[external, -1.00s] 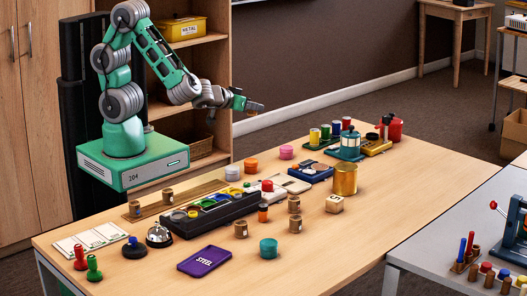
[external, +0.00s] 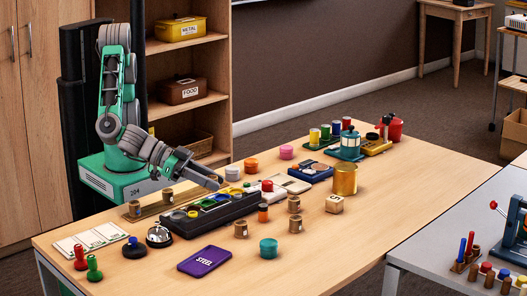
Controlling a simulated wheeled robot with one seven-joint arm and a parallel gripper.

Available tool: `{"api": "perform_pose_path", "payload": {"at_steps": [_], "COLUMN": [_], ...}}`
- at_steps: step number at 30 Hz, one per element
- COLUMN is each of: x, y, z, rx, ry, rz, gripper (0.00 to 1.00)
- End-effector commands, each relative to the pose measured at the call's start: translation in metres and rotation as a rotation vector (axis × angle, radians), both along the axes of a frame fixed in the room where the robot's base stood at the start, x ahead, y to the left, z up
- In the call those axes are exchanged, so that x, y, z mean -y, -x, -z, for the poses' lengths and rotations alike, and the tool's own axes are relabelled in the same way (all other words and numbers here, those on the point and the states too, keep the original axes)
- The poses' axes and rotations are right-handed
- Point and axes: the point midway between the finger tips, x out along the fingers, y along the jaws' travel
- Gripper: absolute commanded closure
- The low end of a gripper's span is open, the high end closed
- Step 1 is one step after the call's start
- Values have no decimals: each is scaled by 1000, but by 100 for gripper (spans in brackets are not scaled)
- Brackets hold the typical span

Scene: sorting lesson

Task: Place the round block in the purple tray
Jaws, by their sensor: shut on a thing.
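The purple tray (external: 192,266), marked STEEL, lies flat near the table's front edge, left of a teal round piece. My gripper (external: 217,183) is low over the back of the long black sorting tray (external: 197,228), pointing right and down. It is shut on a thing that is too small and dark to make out. Several round pieces stand on the table: teal (external: 269,250), orange (external: 251,166), pink (external: 286,153) and whitish (external: 232,174). I cannot tell which one is the round block.
A bell (external: 159,237), a dark blue-black knob (external: 134,249) and small wooden cylinders (external: 241,229) stand around the purple tray. The front right of the table is clear.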

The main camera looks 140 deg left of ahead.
Motion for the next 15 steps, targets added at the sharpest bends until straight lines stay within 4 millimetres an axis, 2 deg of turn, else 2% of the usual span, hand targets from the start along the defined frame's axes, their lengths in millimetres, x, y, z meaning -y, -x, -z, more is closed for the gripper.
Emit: {"api": "perform_pose_path", "payload": {"at_steps": [1,3,6,12,15], "x": [27,58,93,145,150], "y": [-3,-6,-7,-8,-14], "z": [1,-3,-9,-27,-44], "rx": [1,1,2,1,2], "ry": [1,2,0,2,3], "rz": [42,86,128,162,124], "gripper": [100,100,100,100,100]}}
